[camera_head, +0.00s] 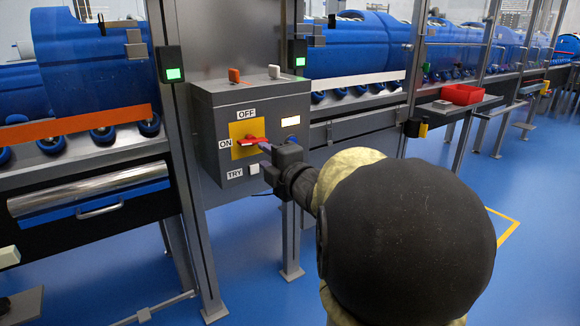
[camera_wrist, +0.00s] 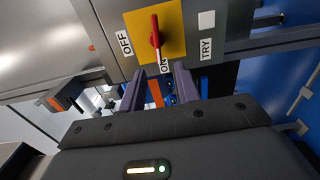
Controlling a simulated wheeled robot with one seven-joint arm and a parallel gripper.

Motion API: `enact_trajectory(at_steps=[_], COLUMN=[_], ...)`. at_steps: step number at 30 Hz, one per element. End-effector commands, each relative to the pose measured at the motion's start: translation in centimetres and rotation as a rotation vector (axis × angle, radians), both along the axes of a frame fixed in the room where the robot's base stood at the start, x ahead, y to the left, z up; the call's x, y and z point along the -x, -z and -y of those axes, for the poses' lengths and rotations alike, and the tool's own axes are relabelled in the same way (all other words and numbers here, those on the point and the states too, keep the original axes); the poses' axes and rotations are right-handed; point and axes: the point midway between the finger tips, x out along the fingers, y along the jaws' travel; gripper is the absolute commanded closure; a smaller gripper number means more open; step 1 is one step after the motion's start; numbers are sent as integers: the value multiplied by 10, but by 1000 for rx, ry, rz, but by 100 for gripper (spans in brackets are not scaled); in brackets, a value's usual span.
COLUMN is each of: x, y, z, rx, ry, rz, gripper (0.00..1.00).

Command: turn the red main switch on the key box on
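The grey key box (camera_head: 205,105) hangs on a frame post with a yellow plate (camera_head: 237,130) labelled OFF above, ON at the left and TRY below. The red main switch (camera_head: 246,140) lies nearly level, in line with the ON label (camera_head: 50,147). In the wrist view the red switch (camera_wrist: 154,35) also lines up with the ON label (camera_wrist: 165,67). My gripper (camera_head: 264,147) is right of the switch in the head view. In the wrist view my gripper (camera_wrist: 159,70) has its fingers apart, nothing between them, and the switch beyond the tips.
An orange knob and a white knob stand on top of the box. Green-lit units (camera_head: 171,64) sit on the posts. Blue tubs on roller lines run behind. A red bin (camera_head: 462,94) stands at right. Blue floor is open at right.

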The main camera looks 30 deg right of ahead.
Motion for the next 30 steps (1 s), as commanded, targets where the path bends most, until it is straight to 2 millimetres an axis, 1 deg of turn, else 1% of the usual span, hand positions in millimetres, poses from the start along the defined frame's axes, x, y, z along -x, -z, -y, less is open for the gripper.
enact_trajectory(at_steps=[1, 6, 9, 12, 17, 24, 25, 26, 30], x=[11, 45, 64, 78, 88, 89, 89, 89, 86], y=[-4, -3, -3, -2, 0, 1, 1, 1, -1], z=[0, 2, 3, 4, 3, 4, 4, 4, 8], rx=[-1, -1, -2, -1, -1, 0, 0, -1, -31], ry=[1, 3, 4, 5, 3, 3, 3, 3, 5], rz=[0, -1, -1, -2, -2, -2, -2, -2, -15], gripper=[68, 68, 68, 68, 68, 68, 64, 58, 31])
